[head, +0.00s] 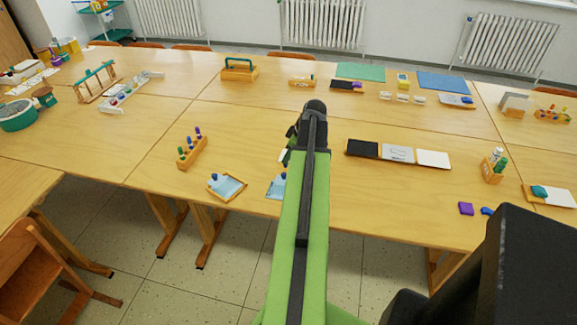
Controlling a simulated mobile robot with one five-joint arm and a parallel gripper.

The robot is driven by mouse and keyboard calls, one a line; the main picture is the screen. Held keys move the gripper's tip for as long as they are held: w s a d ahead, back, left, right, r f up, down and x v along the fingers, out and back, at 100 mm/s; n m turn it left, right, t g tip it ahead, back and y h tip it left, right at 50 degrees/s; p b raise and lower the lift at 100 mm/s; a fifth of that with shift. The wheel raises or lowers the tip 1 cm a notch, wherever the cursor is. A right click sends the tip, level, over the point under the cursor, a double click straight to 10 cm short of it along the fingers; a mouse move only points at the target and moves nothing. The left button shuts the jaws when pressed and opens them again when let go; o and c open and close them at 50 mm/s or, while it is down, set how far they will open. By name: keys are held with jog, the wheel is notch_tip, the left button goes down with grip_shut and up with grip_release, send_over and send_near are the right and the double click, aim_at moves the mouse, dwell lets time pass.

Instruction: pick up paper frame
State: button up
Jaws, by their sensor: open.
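A small wooden-edged frame with a light blue sheet (227,187) lies near the front edge of the table, left of my arm; it looks like the paper frame. A blue knob-like piece stands on it. A second, similar light blue piece (275,188) lies just to its right, partly hidden behind my green arm. My gripper (289,143) is at the far end of the arm over the table, mostly hidden by the arm. It is open, beyond and to the right of the frame, and appears to hold nothing.
A wooden rack of colored pegs (192,151) stands behind the frame. Right of my arm lie black, grey and white panels (397,153), a bottle holder (494,168) and a purple block (466,208). A chair (40,270) stands lower left. The table between is clear.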

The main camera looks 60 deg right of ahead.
jog(key=b+x, duration=0.5)
jog(key=shift+s+d+f, duration=0.15)
jog(key=shift+s+f, duration=0.1)
jog(key=shift+r, duration=0.15)
jog(key=shift+c, duration=0.4)
grip_shut()
